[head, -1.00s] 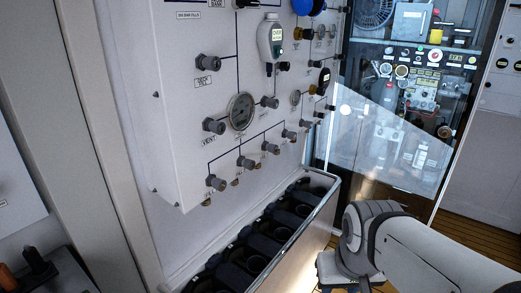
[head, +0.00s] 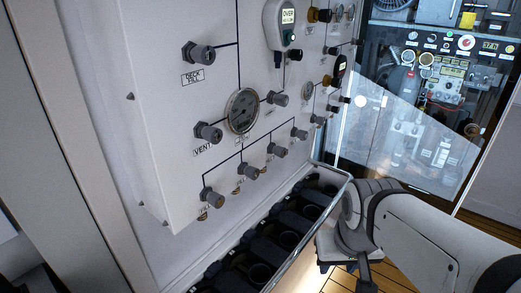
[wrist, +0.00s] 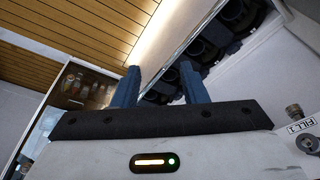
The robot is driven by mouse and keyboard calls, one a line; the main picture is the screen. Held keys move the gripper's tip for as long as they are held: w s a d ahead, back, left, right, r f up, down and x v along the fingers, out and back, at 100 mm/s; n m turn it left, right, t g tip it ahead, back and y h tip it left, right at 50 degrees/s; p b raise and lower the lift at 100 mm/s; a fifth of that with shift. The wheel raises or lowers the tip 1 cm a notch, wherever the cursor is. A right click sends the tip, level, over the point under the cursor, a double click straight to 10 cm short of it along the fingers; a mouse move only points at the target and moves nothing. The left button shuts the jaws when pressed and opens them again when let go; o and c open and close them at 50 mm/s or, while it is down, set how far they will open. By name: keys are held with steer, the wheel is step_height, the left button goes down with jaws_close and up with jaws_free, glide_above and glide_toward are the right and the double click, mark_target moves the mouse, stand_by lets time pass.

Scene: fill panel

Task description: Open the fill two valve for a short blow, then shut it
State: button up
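The white fill panel (head: 150,90) stands at the left in the head view, with a lower row of grey valve knobs joined by black lines. These include a near knob (head: 212,197), a second knob (head: 250,173) and a third knob (head: 277,150). Their labels are too small to read, so I cannot tell which is fill two. In the wrist view a label reading FILL 1 (wrist: 298,126) shows beside a knob (wrist: 305,143) at the right edge. My gripper (wrist: 160,75) has its two blue fingers apart with nothing between them. My gripper is not clearly visible in the head view.
A rack of dark cylinders (head: 262,272) with a metal rim stands below the panel, close to my arm. A pressure gauge (head: 241,111), a vent knob (head: 208,133) and a deck fill knob (head: 198,53) sit higher. A glass-fronted cabinet (head: 420,110) stands behind.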

mark_target(256, 175)
steer(key=shift+o, duration=0.8)
steer(key=shift+a+f, duration=0.15)
steer(key=shift+f, duration=0.05)
steer(key=shift+o, duration=0.4)
steer(key=a+f+m+g+y+b, duration=0.1)
steer(key=a+f+m+g+y, duration=0.1)
steer(key=a, duration=0.4)
steer(key=shift+w+f+m+y, duration=0.15)
steer(key=shift+w+m+y, duration=0.1)
steer(key=shift+m+y, duration=0.7)
steer(key=w+a+m+y+b, duration=0.1)
steer(key=w+a+m+y, duration=0.4)
steer(key=a+m+y, duration=0.1)
steer(key=w+d+r+m+t+y+b, duration=0.1)
steer(key=w+r+m+t+y, duration=0.15)
steer(key=w+m+t, duration=0.45)
steer(key=w+d+r+m+t+y+b, duration=0.1)
steer(key=w+r+m+t+y, duration=0.15)
steer(key=w+m, duration=0.45)
steer(key=shift+n, duration=0.95)
steer(key=x, duration=0.5)
steer(key=w+p+x, duration=0.1)
steer(key=x, duration=0.1)
steer(key=shift+w+d, duration=0.1)
steer(key=shift+w, duration=0.25)
steer(key=shift+c, duration=0.2)
